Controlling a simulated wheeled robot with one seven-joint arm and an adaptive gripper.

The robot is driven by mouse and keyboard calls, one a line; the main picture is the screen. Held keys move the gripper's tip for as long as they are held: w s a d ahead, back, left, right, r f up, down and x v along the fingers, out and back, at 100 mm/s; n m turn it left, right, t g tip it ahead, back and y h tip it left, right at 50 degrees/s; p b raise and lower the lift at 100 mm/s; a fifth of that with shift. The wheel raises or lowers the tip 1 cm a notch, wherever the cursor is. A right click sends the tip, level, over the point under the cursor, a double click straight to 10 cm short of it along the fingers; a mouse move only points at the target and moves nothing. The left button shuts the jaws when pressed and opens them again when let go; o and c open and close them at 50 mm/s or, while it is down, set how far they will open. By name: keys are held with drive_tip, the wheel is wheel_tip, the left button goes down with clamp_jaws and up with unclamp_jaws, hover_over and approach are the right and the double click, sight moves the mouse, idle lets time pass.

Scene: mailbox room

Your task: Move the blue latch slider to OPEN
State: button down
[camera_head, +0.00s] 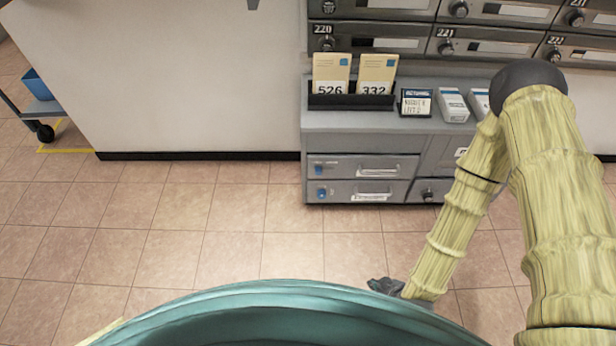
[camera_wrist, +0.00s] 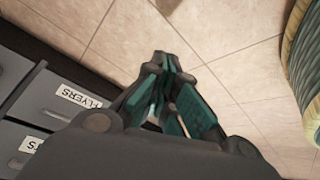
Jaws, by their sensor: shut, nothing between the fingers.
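Two small blue parts show at the left ends of the stacked drawers in the head view: an upper one (camera_head: 319,169) and a lower one (camera_head: 321,193). They are too small to tell which is the latch slider or how it is set. My gripper (camera_wrist: 162,62) is shut and empty in the wrist view, its dark fingers with teal pads closed together over floor tiles. In the head view, a dark grey part at the end of my forearm shows low in the picture, apart from the drawers and partly hidden by my teal body.
The grey cabinet (camera_head: 450,140) holds a card rack (camera_head: 352,101) and small boxes on top, below metal mailboxes (camera_head: 400,43). Drawer fronts, one with a FLYERS label (camera_wrist: 78,96), show in the wrist view. Tiled floor (camera_head: 200,215) is clear. A cart with a blue bin (camera_head: 37,85) stands left.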

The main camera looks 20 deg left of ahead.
sight(318, 171)
drive_tip(key=w+a+r+n+t+y+p, duration=0.1)
drive_tip(key=w+a+r+n+t+y, duration=0.1)
drive_tip(key=a, duration=0.6)
drive_tip(key=w+a+r+n+t+y+p, duration=0.1)
drive_tip(key=w+a+r+n+t+y, duration=0.1)
drive_tip(key=w+a+r+n+t, duration=0.2)
drive_tip(key=w+a+r+n+t+y+p, duration=0.1)
drive_tip(key=w+a+r+n+t+y, duration=0.2)
drive_tip(key=w+a+r+n, duration=0.4)
drive_tip(key=w+a+n+t, duration=0.1)
drive_tip(key=a+n, duration=0.1)
drive_tip(key=a, duration=0.4)
drive_tip(key=shift+a+r+n, duration=0.15)
drive_tip(key=shift+a+n, duration=0.15)
drive_tip(key=shift+n, duration=0.1)
drive_tip(key=w+a+b, duration=0.2)
drive_tip(key=w+b, duration=0.3)
drive_tip(key=w, duration=0.4)
drive_tip(key=shift+w, duration=0.1)
